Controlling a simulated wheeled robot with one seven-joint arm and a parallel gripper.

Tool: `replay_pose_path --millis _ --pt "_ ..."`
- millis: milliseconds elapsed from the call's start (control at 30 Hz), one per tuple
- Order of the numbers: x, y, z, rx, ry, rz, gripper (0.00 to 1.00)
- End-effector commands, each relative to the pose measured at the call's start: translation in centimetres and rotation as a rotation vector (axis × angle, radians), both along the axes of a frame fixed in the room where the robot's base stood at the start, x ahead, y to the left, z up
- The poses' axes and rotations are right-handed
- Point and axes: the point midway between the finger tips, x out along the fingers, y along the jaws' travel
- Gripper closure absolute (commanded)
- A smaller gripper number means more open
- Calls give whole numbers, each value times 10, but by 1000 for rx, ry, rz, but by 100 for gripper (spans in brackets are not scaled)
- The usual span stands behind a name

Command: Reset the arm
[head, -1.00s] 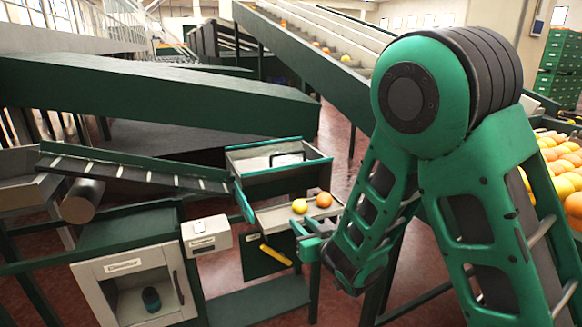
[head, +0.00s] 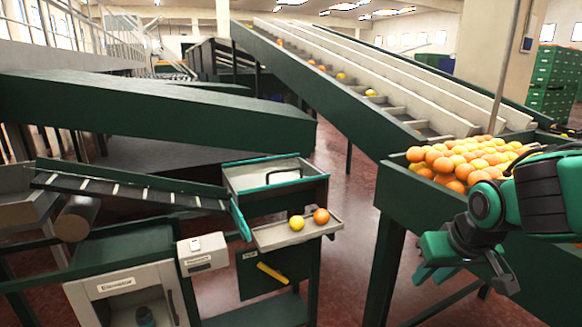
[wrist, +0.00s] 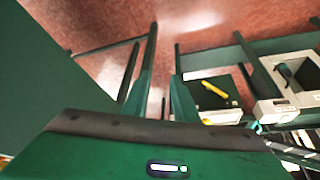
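My arm is drawn back to the right edge of the head view. My gripper (head: 466,278) hangs in front of the big green orange bin (head: 400,205), with its fingers apart and nothing visible between them. In the wrist view my gripper (wrist: 165,42) also shows two separated dark green fingers, with reddish floor beyond them. The rest of the arm is cut off by the right edge of the picture.
Many oranges (head: 460,160) fill the bin at right. A yellow fruit (head: 297,223) and an orange (head: 321,216) lie on a small tray (head: 270,238). A white cabinet (head: 122,287) stands at lower left. Red floor lies between the stands.

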Motion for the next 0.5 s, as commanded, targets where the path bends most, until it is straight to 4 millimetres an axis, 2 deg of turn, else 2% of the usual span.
replay_pose_path --millis 67,200,300,400,500 --pt "-25 -8 7 -6 45 -8 74" --pt "-66 -57 -3 6 162 -170 74" --pt "-102 -85 -8 28 246 -289 74" --pt "-139 -104 -11 63 326 -399 74" --pt "-169 -115 -14 98 392 -488 74"
